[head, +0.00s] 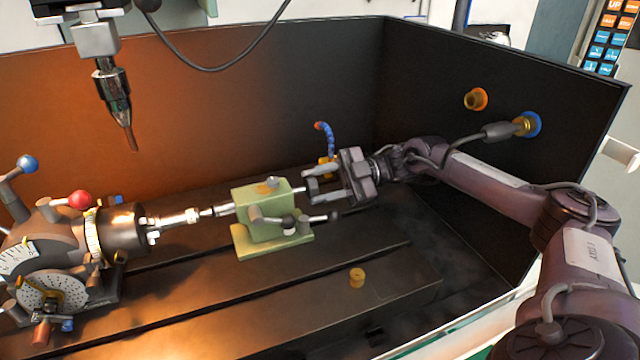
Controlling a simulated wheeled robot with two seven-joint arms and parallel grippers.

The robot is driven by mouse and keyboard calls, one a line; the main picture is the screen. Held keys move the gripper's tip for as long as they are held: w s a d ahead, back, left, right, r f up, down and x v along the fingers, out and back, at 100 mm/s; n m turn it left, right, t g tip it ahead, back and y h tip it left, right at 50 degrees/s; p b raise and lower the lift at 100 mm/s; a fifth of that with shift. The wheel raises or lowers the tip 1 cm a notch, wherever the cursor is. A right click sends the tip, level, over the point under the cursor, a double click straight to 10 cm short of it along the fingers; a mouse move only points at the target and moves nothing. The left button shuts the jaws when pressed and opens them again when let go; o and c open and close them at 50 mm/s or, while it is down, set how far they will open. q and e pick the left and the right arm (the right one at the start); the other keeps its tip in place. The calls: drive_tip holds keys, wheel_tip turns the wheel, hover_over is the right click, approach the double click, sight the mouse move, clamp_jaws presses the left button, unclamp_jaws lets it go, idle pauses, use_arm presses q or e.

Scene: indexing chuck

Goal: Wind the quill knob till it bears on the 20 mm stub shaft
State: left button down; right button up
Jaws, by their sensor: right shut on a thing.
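The green tailstock (268,215) stands on the slotted bed, with its quill (226,209) pointing left at the chuck. My right gripper (312,188) is at the tailstock's right end, its fingers shut on the quill knob, which they mostly hide. The chuck (125,229) of the dividing head at the left holds the bright stub shaft (178,218), which lies level and points right. The shaft's free end and the quill's tip meet or nearly meet; I cannot tell whether they touch. My left gripper is not in view.
A spindle with a pointed tool (115,95) hangs at the upper left. A blue segmented nozzle (327,138) stands behind my right gripper. A small brass piece (357,277) lies on the front bed.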

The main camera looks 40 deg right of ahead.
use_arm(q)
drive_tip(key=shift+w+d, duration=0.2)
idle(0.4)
use_arm(e)
drive_tip(key=o, duration=1)
drive_tip(key=shift+d, duration=0.1)
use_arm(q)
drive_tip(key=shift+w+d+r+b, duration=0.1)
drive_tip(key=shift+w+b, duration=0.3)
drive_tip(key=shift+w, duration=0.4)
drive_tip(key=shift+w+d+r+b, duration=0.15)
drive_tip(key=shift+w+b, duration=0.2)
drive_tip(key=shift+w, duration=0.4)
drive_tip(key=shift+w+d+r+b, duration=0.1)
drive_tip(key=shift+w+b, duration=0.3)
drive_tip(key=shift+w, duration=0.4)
use_arm(e)
drive_tip(key=shift+v, duration=3.85)
drive_tip(key=shift+w+f, duration=0.1)
